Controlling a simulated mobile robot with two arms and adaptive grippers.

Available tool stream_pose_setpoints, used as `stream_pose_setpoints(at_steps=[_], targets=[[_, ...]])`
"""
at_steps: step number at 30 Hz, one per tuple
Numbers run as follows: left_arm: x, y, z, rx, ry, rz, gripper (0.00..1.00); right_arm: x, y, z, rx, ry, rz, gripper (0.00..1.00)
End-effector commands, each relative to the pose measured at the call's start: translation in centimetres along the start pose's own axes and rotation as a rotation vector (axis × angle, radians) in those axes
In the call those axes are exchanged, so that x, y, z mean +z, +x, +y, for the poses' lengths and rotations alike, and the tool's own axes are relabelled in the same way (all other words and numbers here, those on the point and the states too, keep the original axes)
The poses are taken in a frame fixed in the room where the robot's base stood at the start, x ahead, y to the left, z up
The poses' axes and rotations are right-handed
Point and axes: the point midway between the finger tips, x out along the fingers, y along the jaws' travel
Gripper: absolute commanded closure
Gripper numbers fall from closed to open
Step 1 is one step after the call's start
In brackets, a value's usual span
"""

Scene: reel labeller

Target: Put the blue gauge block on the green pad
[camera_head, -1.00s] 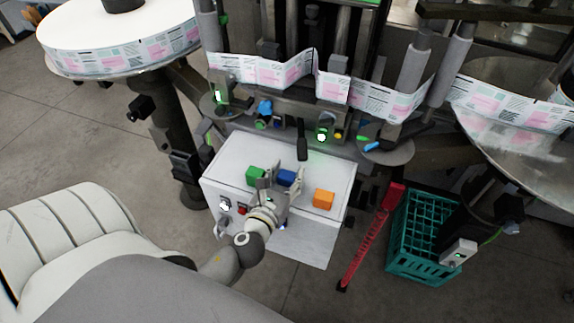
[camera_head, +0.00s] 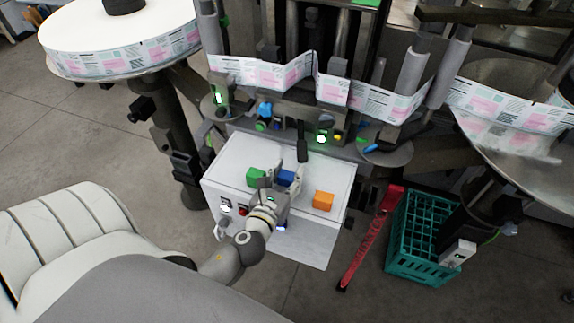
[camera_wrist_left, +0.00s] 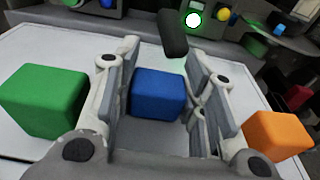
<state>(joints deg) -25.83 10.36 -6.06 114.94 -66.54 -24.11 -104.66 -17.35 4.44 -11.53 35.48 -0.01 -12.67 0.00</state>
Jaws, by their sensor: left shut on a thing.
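The blue gauge block (camera_head: 286,177) is on the white box top (camera_head: 231,153), between a green block on its left and an orange block on its right. My left gripper (camera_head: 281,182) is around the blue block and shut on it. The green block (camera_head: 256,174) shows beside the left finger in the wrist view (camera_wrist_left: 45,100). I cannot make out a flat green pad. My right gripper is not in view.
The orange block (camera_head: 323,200) stands close to the right finger. A dark handle (camera_head: 302,143) rises behind the blocks at the back edge of the box. The labeller's web of labels (camera_head: 270,75) runs behind. A teal crate (camera_head: 408,268) stands on the floor at right.

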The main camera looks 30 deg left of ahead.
Motion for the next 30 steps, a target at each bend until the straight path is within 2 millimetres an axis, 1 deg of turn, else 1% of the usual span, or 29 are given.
stream_pose_setpoints(at_steps=[1, 5, 9, 13, 19, 20, 21, 24, 27, 30], targets=[[0.6, -0.1, 0.0, 0.0, 0.0, -0.001, 0.89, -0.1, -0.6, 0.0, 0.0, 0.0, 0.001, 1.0], [1.8, -0.2, 0.0, 0.0, -0.001, -0.001, 0.89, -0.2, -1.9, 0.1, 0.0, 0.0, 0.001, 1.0], [3.3, -0.5, 0.0, 0.0, 0.001, -0.001, 0.89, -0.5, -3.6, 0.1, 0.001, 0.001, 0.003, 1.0], [5.3, -2.5, -0.9, 0.0, -0.002, 0.001, 0.89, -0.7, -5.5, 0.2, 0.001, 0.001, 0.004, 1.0], [8.9, -6.0, -2.6, -0.001, -0.003, 0.001, 0.89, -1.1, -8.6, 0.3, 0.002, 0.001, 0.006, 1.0], [8.4, -6.9, -3.0, -0.001, -0.003, 0.004, 0.89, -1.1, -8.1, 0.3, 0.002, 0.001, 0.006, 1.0], [8.6, -7.9, -3.6, 0.0, -0.004, 0.004, 0.89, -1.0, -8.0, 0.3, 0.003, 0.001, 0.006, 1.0], [9.2, -10.0, -4.7, 0.0, -0.004, 0.003, 0.89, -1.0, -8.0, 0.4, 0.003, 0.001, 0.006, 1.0], [9.7, -11.7, -5.5, 0.0, -0.002, 0.002, 0.89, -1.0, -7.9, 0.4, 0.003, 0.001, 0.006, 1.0], [10.1, -12.8, -6.2, 0.0, -0.001, 0.002, 0.89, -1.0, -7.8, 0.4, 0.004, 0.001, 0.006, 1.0]])
